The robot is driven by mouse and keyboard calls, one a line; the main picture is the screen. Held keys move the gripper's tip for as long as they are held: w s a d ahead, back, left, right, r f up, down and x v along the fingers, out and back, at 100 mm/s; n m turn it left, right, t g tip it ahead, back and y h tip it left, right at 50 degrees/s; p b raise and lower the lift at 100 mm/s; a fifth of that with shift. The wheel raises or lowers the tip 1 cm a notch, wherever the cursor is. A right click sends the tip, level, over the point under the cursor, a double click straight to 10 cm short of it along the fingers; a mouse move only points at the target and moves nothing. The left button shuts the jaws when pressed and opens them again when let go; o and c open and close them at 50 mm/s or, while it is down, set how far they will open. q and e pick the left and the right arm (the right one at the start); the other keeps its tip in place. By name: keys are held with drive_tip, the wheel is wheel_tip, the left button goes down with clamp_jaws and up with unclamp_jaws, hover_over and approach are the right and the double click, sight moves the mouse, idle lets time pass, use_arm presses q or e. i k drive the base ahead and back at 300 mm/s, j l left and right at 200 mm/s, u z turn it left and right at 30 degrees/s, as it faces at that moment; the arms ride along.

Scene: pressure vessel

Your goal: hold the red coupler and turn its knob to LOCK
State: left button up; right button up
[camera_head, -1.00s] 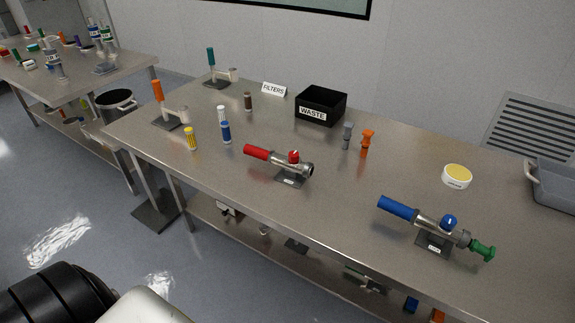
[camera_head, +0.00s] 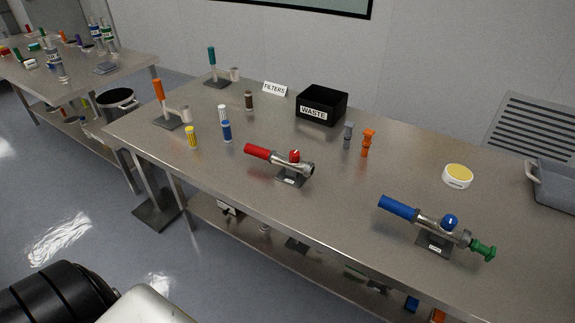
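The red coupler (camera_head: 279,164) is a metal tube with a red handle on its left end, held on a small dark stand near the middle of the steel table. Its red knob (camera_head: 294,156) sits on top of the tube. The knob's lock marking is too small to read. Neither gripper shows in the head view. Only a black and white part of my own body is at the bottom left, well away from the coupler.
A blue coupler (camera_head: 420,217) with a green plug stands at the right on the steel table (camera_head: 330,200). Behind are a black WASTE bin (camera_head: 321,105), grey and orange fittings (camera_head: 368,143), and a yellow-topped tub (camera_head: 458,176). Small cylinders and two orange- and teal-handled stands are at the left.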

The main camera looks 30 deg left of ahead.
sight(293, 156)
drive_tip(key=i+j, duration=0.1)
drive_tip(key=j, duration=0.35)
drive_tip(key=i+j, duration=0.1)
drive_tip(key=j, duration=0.35)
drive_tip(key=i+j, duration=0.15)
drive_tip(key=j, duration=0.3)
drive_tip(key=i+j, duration=0.1)
drive_tip(key=j, duration=0.35)
drive_tip(key=i+j, duration=0.1)
drive_tip(key=j, duration=0.35)
